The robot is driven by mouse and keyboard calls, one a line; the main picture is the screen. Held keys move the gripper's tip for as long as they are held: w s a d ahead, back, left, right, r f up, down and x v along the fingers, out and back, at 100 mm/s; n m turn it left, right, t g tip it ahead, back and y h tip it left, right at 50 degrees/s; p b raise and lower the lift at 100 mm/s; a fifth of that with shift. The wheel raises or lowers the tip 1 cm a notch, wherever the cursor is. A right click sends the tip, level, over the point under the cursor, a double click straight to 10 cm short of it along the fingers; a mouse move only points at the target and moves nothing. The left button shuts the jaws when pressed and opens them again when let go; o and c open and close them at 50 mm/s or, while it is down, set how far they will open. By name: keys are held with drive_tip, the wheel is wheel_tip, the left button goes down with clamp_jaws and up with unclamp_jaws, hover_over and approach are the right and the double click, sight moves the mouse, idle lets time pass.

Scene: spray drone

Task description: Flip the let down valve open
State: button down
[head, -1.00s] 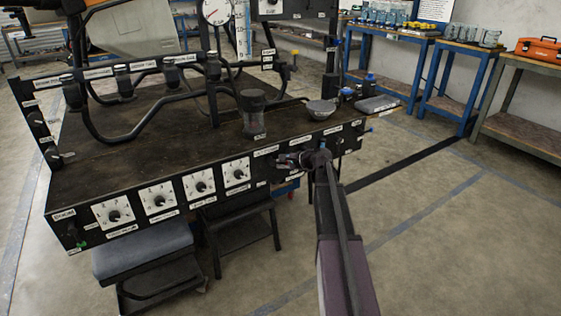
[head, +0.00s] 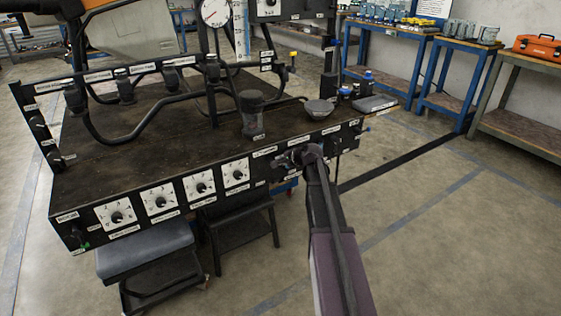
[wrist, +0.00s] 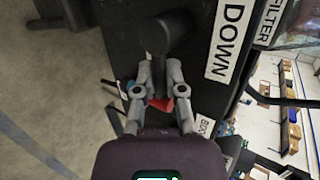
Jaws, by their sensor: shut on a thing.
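The let down valve shows in the wrist view as a black handle (wrist: 174,27) on the panel, beside a white label (wrist: 229,38) that reads "DOWN". My gripper (wrist: 159,70) is shut on its dark narrow part, with one grey finger on each side. A small red part (wrist: 160,103) shows behind the fingers. In the head view my gripper (head: 286,160) is at the right half of the bench's black front panel (head: 130,212), and my wrist mostly hides the valve there.
Dials (head: 160,200) line the panel to the left. A grey padded step (head: 145,247) stands below the panel. The floor to the right is open.

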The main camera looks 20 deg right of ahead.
drive_tip(key=c, duration=0.7)
unclamp_jaws()
drive_tip(key=shift+f, duration=0.1)
